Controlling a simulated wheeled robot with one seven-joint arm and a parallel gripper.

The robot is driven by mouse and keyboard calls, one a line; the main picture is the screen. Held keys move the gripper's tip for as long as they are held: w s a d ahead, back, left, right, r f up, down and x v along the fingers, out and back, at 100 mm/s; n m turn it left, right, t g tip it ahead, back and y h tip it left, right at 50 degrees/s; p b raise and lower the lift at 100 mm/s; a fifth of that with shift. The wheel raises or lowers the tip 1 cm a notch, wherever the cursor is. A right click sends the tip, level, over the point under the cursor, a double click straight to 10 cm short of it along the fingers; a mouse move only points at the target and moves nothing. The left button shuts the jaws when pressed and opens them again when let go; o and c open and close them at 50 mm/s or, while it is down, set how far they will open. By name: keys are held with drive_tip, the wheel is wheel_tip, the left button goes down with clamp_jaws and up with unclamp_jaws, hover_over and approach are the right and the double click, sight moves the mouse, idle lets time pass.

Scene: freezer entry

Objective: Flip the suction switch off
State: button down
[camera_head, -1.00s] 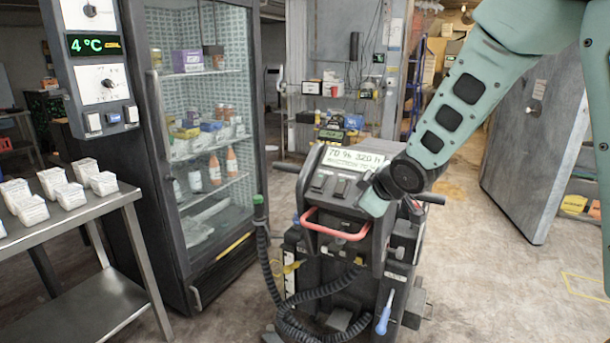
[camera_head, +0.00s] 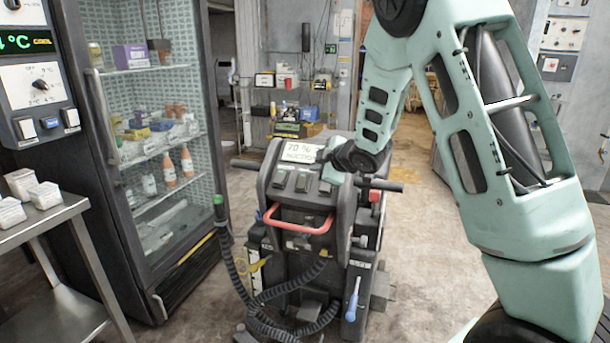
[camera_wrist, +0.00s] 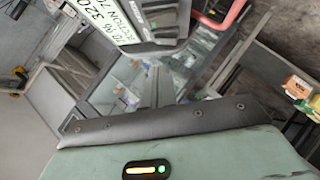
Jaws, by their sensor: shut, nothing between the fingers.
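The cleaning machine (camera_head: 290,215) stands mid-floor with a sloped dark panel, a lit display (camera_head: 298,152) and a red handle (camera_head: 297,222). Several dark rocker switches (camera_head: 303,181) sit in a row below the display. I cannot read their labels or tell which is the suction switch. My gripper (camera_head: 331,174) is shut and empty at the panel's upper right, beside the display; I cannot tell if it touches. It covers part of that corner. In the wrist view the display (camera_wrist: 105,22) and dark switches (camera_wrist: 158,18) show at the top, beyond the gripper.
A glass-door fridge (camera_head: 160,150) and a steel table (camera_head: 50,235) with white boxes stand at the left. A corrugated hose (camera_head: 240,280) hangs at the machine's left front. The floor to the machine's right is partly open; my arm fills much of that side.

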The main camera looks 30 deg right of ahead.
drive_tip(key=p, duration=0.2)
approach(300, 176)
drive_tip(key=w+a, duration=0.3)
drive_tip(key=shift+w+d+f+p, duration=0.5)
drive_tip(key=shift+w+d+f, duration=0.35)
drive_tip(key=shift+d, duration=0.2)
drive_tip(key=shift+w+d+f, duration=0.25)
drive_tip(key=shift+d+f, duration=0.1)
drive_tip(key=shift+f, duration=0.2)
drive_tip(key=shift+w+d+r+p, duration=0.1)
drive_tip(key=shift+d+r+p, duration=0.15)
drive_tip(key=shift+p, duration=0.8)
drive_tip(key=shift+a+f+b, duration=0.1)
drive_tip(key=shift+f+b, duration=0.25)
drive_tip(key=shift+r, duration=0.1)
drive_tip(key=shift+r+p, duration=0.5)
drive_tip(key=shift+r, duration=0.2)
